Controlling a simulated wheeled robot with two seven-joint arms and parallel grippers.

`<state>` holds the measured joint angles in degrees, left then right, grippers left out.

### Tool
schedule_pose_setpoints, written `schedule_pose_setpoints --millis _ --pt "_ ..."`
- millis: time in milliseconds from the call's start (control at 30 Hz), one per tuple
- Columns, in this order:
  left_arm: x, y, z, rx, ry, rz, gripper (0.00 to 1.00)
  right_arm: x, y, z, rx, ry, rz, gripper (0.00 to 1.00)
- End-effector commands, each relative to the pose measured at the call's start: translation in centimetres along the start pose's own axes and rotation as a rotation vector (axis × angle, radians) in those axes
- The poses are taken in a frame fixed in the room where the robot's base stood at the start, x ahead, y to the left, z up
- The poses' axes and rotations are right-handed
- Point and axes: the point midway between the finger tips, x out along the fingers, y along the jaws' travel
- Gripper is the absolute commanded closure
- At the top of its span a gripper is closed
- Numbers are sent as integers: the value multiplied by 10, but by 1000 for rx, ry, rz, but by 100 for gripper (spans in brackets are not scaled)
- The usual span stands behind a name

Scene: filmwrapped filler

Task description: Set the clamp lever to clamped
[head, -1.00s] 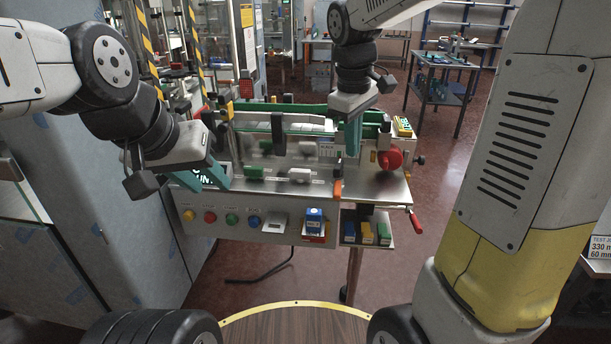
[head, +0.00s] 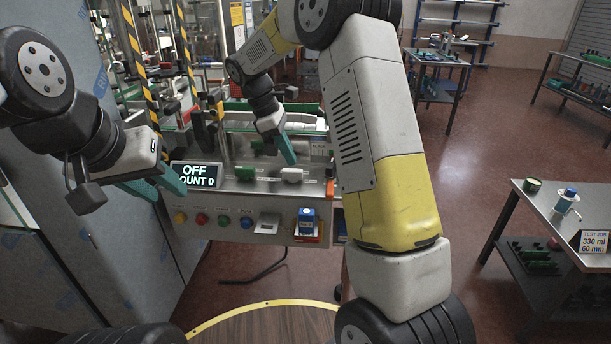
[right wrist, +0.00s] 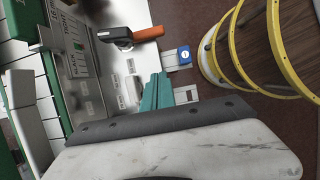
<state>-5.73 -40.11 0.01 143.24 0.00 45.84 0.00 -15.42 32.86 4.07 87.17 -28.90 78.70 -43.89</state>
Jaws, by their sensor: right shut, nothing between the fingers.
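The clamp lever is probably the dark lever with an orange handle (right wrist: 148,33) at the top of the right wrist view. In the head view only a sliver of orange (head: 330,188) shows beside my right arm, which hides the rest. I cannot read its setting. My right gripper (head: 291,161) is shut and empty, fingers pointing down over the machine's front panel, left of the lever. In the right wrist view its teal fingers (right wrist: 157,77) are together, below the orange handle and apart from it. My left gripper (head: 167,190) is open and empty near the display at the machine's left end.
The display (head: 196,175) reads OFF and a count of 0. A green block (head: 244,173) and a white block (head: 291,175) sit on the panel near my right gripper. Coloured buttons (head: 224,220) and a blue box (head: 307,216) line the front. A side table (head: 540,215) stands right.

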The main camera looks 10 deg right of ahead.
Motion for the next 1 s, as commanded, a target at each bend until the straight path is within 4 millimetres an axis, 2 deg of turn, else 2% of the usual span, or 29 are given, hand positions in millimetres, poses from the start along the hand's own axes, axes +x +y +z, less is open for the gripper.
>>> schedule_pose_setpoints --millis 167,267,667,800,1000 --pt "0 0 0 0 0 0 64 8 0 0 1 -1 -2 100" --pt "0 0 0 0 0 0 64 21 -1 1 1 -2 -4 100" --pt "0 0 0 0 0 0 64 105 -1 1 2 -1 -4 100" --pt "0 0 0 0 0 0 64 109 0 23 4 1 -1 100" --pt "0 0 0 0 0 0 64 114 0 36 3 1 0 100"
